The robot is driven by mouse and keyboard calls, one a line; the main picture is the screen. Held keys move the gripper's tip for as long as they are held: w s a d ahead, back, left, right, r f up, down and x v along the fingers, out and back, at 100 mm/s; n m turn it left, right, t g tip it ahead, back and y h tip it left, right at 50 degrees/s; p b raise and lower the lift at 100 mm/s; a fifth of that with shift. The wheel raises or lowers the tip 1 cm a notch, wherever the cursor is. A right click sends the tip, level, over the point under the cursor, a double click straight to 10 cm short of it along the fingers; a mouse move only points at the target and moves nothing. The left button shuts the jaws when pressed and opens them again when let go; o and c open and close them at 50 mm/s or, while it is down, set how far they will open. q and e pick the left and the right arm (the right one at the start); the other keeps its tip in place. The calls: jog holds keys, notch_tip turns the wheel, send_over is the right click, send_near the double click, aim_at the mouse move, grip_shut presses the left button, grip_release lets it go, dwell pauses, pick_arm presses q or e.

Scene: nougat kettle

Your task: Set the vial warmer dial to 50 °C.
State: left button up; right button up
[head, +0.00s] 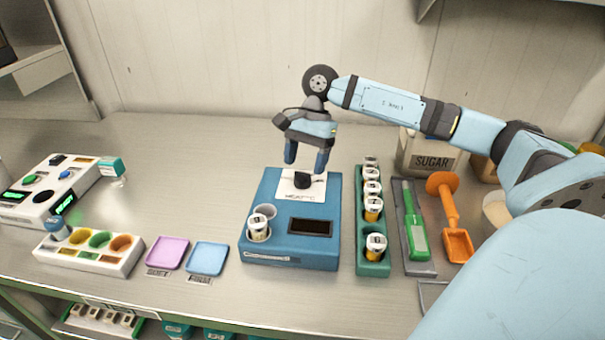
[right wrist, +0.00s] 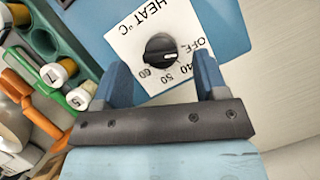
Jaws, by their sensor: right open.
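The vial warmer (head: 330,255) is a blue box on the counter with a dark, blank display (head: 310,227). Its black dial (head: 302,180) sits on a white plate marked HEAT °C toward the back. In the right wrist view the dial (right wrist: 160,50) is surrounded by OFF, 40, 50 and 60. Its white mark lies on the side facing OFF and 40; I cannot tell exactly where it points. My right gripper (head: 306,165) is open and empty, pointing down above the dial. In its wrist view the fingers (right wrist: 162,75) stand apart, one toward each side of the dial. My left gripper is out of view.
A capped vial (head: 258,229) stands in the warmer's front left well. A green rack (head: 373,260) with several vials stands just right of the warmer. A green-handled tool (head: 415,225) and an orange scoop (head: 450,215) lie farther right. Pink and blue trays are at left.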

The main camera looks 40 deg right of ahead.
aim_at(303, 173)
jog(key=shift+x, duration=1.65)
jog(key=c, duration=0.9)
